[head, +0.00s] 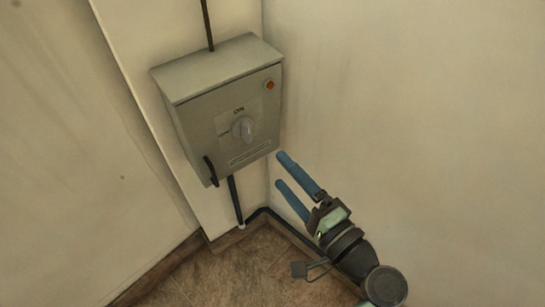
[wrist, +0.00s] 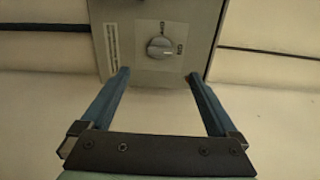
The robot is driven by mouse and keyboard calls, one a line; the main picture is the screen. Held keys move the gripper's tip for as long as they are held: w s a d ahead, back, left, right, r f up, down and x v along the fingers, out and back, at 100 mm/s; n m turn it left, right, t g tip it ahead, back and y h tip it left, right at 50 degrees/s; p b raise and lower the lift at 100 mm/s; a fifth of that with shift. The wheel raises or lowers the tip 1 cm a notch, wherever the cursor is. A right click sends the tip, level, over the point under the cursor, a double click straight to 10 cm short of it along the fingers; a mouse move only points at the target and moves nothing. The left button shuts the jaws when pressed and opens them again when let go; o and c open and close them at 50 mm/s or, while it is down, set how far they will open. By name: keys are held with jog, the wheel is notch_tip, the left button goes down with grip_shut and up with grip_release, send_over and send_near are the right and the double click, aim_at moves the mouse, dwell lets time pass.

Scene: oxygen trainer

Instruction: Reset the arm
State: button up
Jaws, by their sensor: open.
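My gripper (head: 281,170) is open and empty, with two blue fingers pointing up and left toward the grey box. It also shows in the wrist view (wrist: 158,76), its fingers spread wide apart. The grey control box (head: 205,125) is fixed to the wall, up and left of my gripper. Its front carries a round grey knob (head: 243,128), which also shows in the wrist view (wrist: 160,47) between and beyond the fingertips. The fingers appear apart from the knob. I cannot tell the exact gap between the fingertips and the box.
A black handle (head: 210,171) sits on the box's lower left edge, and an orange light (head: 269,85) at its upper right. A dark conduit (head: 235,200) runs down from the box to the tiled floor (head: 235,275). The pale wall (head: 430,100) at right is bare.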

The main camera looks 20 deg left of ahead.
jog(key=shift+s+d, duration=0.35)
jog(key=shift+d, duration=0.05)
jog(key=w+d+r+n+t+h, duration=0.1)
jog(key=w+r+n+t+h, duration=0.25)
jog(key=r, duration=0.95)
jog(key=w+d+r+n+t+h, duration=0.25)
jog(key=w+r+t+h, duration=0.2)
jog(key=r, duration=0.75)
jog(key=s+d+r+n+t+h+p, duration=0.1)
jog(key=s+r+t+h+p, duration=0.2)
jog(key=s+r, duration=0.7)
jog(key=s+d+r+n+t+h, duration=0.1)
jog(key=s+d+r+t+h, duration=0.35)
jog(key=r, duration=1.15)
jog(key=w+a+r+y+p, duration=0.1)
jog(key=w+a+r+p, duration=0.1)
jog(key=r+p, duration=1.5)
jog(key=shift+a+t, duration=0.45)
jog(key=shift+a, duration=0.05)
